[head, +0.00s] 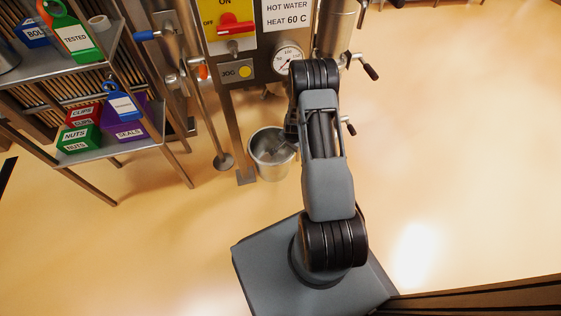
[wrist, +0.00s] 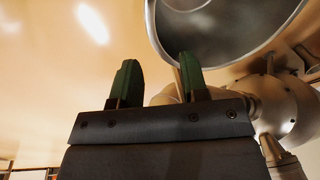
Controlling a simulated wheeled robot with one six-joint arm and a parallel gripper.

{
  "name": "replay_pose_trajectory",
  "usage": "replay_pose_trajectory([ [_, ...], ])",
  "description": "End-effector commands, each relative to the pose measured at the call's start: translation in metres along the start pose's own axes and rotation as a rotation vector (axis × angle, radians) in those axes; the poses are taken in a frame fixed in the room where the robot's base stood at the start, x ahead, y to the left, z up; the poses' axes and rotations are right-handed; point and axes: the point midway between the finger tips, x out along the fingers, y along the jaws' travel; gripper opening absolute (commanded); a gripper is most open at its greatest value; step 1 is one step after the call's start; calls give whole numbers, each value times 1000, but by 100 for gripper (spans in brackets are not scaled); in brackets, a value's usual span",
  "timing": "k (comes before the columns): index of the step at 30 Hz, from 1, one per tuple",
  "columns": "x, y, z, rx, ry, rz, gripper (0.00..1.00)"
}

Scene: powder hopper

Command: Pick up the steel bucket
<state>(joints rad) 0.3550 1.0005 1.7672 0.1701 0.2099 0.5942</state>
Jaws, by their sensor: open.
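The steel bucket (head: 270,173) stands upright on the floor in the head view, under the hopper's control panel and just left of my arm. In the wrist view, its round open mouth (wrist: 235,40) fills the upper right. My gripper (wrist: 158,62) is open, with two green-tipped fingers apart and nothing between them. The right finger overlaps the bucket's near rim in the picture; I cannot tell whether it touches. In the head view my gripper is mostly hidden behind my arm, beside the bucket's upper right edge.
A panel with a red switch (head: 236,25), a gauge (head: 288,60) and a jog button (head: 245,72) rises behind the bucket. Posts with foot plates (head: 246,176) stand at its left. Shelves (head: 110,147) with labelled boxes are further left. The floor at right is clear.

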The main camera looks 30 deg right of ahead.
Motion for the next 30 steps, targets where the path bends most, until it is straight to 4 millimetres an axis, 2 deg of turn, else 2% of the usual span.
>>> replay_pose_trajectory([
  [1,15,1,1,-1,-1,1,41],
  [6,42,2,0,2,-1,1,41],
  [10,54,2,-1,4,0,1,41],
  [19,66,3,-2,6,1,0,41],
  [30,111,6,-1,5,0,0,41],
])
